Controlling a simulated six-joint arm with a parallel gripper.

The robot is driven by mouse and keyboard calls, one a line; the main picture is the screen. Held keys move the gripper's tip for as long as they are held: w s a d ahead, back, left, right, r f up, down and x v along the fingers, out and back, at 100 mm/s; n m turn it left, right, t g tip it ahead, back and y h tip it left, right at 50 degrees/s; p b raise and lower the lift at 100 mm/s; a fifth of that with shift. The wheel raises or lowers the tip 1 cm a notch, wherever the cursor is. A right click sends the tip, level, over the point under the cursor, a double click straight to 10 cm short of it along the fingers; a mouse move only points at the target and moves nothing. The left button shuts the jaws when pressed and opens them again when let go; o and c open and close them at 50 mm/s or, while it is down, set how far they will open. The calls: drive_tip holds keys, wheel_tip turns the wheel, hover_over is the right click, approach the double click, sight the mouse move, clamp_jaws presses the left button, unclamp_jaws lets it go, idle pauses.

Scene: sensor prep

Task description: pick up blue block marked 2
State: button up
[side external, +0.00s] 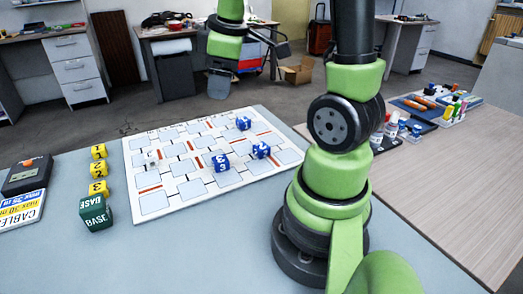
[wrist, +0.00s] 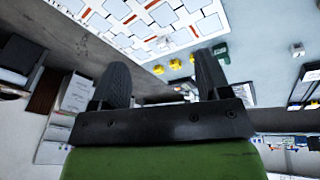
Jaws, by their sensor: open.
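Three blue blocks stand on the white board (side external: 151,182) in the side view. One blue block (side external: 244,123) is toward the back, another blue block (side external: 261,150) is at the right, and a third blue block (side external: 220,163) is nearer the middle and seems marked 3. I cannot read for sure which one is marked 2. My gripper (side external: 279,44) is high up beyond the board's far edge, well away from the blocks. In the wrist view my gripper (wrist: 161,62) has its two dark fingers wide apart with nothing between them. No blue block shows there.
Yellow blocks (side external: 98,169) and a green BASE block (side external: 95,214) stand left of the board. A dark device (side external: 27,176) and a CABLES sign (side external: 22,208) lie at the far left. Bottles and trays (side external: 418,125) occupy the wooden table at right.

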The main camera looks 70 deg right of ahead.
drive_tip(key=s+d+f+n+g, duration=0.1)
drive_tip(key=d+f+n+g, duration=0.15)
drive_tip(key=d+f, duration=0.4)
drive_tip(key=n+y, duration=0.1)
drive_tip(key=n, duration=0.3)
hover_over(261, 146)
drive_tip(key=shift+g, duration=0.25)
wheel_tip(261, 146, down, 7)
drive_tip(key=shift+s+d, duration=0.1)
drive_tip(key=shift+s, duration=0.05)
wheel_tip(261, 146, down, 4)
drive_tip(key=shift+r, duration=0.2)
drive_tip(key=shift+f, duration=3.05)
drive_tip(key=c, duration=1)
drive_tip(key=shift+r, duration=0.1)
